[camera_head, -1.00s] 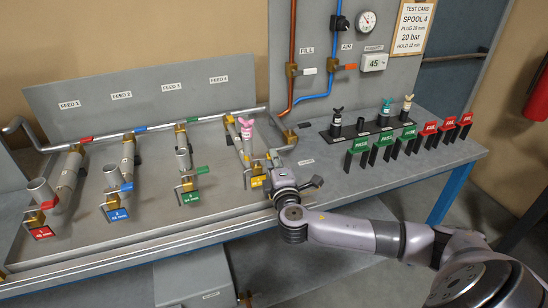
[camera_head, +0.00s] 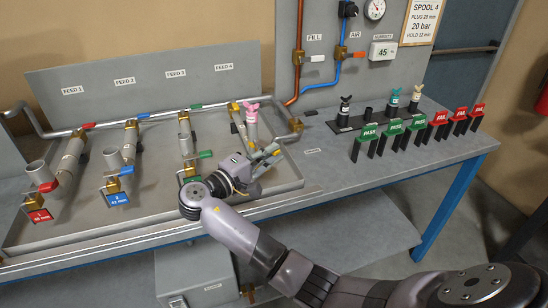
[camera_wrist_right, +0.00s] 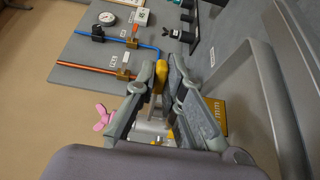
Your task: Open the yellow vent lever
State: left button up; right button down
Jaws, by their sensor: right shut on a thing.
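The yellow vent lever (camera_wrist_right: 158,77) shows between the fingers of my right gripper (camera_wrist_right: 163,72) in the right wrist view. The jaws are shut on it. In the head view my right gripper (camera_head: 269,155) is over the tray at the FEED 4 spool, and a small yellow part (camera_head: 270,148) shows at its fingertips. The gripper and my wrist hide most of that spool's lower end. A pink winged plug (camera_head: 251,117) stands in the spool just behind the gripper; it also shows in the right wrist view (camera_wrist_right: 103,117). My left gripper is not in view.
Spools with red (camera_head: 39,216), blue (camera_head: 116,200) and green tags stand to the left. Behind are the FILL valve (camera_head: 308,59) and AIR valve (camera_head: 341,53). Green PASS stands (camera_head: 368,132) and red FAIL stands (camera_head: 461,115) are at the right. The bench front between is clear.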

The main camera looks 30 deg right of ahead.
jog(key=m+g+b, duration=0.1)
jog(key=g, duration=0.1)
jog(key=a+m+g+b, duration=0.1)
jog(key=g, duration=0.1)
jog(key=m+g+b, duration=0.1)
jog(key=m+g, duration=0.1)
jog(key=shift+w+a+f+h+b, duration=0.2)
jog(key=shift+a+h+b, duration=0.1)
jog(key=shift+a+b, duration=0.1)
jog(key=shift+r+g, duration=0.1)
jog(key=shift+g, duration=0.2)
jog(key=c, duration=1.7)
grip_release()
jog(key=shift+r, duration=0.1)
jog(key=a, duration=0.5)
jog(key=w+a, duration=0.1)
jog(key=a, duration=0.1)
jog(key=shift+a, duration=0.2)
